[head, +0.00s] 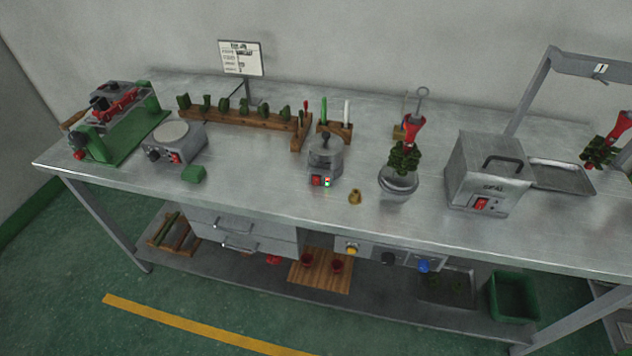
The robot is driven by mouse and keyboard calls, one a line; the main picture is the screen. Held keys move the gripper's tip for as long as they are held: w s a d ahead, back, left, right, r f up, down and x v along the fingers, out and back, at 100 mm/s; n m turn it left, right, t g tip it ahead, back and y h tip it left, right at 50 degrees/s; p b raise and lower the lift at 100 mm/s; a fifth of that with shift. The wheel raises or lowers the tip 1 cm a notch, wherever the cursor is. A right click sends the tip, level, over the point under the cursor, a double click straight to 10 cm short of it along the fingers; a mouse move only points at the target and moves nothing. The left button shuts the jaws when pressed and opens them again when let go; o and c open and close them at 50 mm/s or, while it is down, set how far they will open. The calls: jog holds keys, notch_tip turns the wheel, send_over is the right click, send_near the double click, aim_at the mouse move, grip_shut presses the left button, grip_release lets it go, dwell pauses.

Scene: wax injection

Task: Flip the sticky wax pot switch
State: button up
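A small round grey metal pot (325,155) with a dark knob on its lid stands in the middle of the workbench; it appears to be the sticky wax pot. A red switch (316,180) is on its front, beside a small multicoloured indicator (327,182). The switch's position is too small to tell. No label is readable on this pot. My gripper is not in view.
The steel workbench (265,180) has clear room in front of the pot. A boxy metal tank (488,172) with another red switch is farther right. Wooden racks (240,118) stand behind left.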

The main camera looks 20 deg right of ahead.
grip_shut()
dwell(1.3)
